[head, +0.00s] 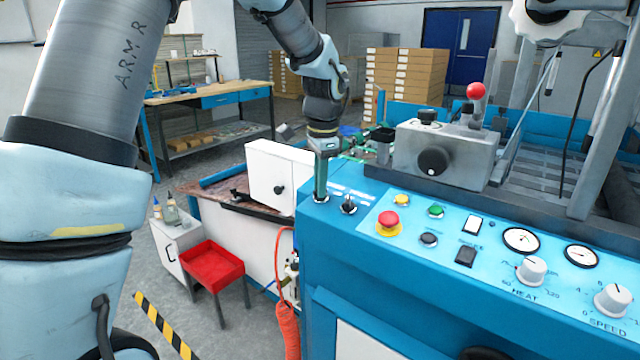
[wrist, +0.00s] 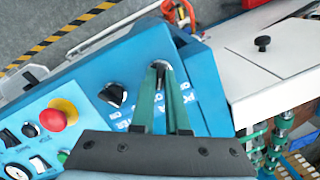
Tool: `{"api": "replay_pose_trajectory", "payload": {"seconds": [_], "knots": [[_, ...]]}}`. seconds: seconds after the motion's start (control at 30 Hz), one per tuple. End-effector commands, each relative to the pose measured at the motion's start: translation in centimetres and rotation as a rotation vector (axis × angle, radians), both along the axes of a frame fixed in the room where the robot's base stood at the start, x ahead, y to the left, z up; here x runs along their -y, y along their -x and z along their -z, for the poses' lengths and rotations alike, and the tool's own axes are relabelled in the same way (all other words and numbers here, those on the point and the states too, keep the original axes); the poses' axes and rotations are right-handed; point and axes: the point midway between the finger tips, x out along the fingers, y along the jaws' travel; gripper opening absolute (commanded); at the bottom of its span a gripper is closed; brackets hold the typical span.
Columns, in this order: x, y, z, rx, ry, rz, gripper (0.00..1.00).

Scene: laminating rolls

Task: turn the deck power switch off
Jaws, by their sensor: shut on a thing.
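My gripper (head: 320,197) points down at the left end of the blue control panel (head: 335,245). In the wrist view its green fingers (wrist: 160,72) converge on a small switch (wrist: 161,66) with a pale round base, and are shut on its knob. The fingers hide most of that knob, so its turn position cannot be told. A second black rotary switch (head: 348,205) stands just to the right, free of the gripper; it also shows in the wrist view (wrist: 113,95).
A red emergency button (head: 388,219) on a yellow base, a yellow button (head: 401,200) and a green button (head: 436,210) lie to the right. A grey box with a black knob (head: 433,161) rises behind the panel. A white cover (head: 278,178) stands to the left.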

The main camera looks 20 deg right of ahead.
Motion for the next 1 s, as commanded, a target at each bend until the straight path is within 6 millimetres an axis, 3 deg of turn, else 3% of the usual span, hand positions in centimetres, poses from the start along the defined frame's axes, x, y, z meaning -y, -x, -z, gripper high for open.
{"api": "replay_pose_trajectory", "payload": {"seconds": [0.47, 1.0], "knots": [[-0.06, 0.07, 0.18, -0.015, 0.003, -0.053, 0.0], [-0.15, -0.1, 0.19, -0.098, 0.046, -0.48, 0.0]]}}
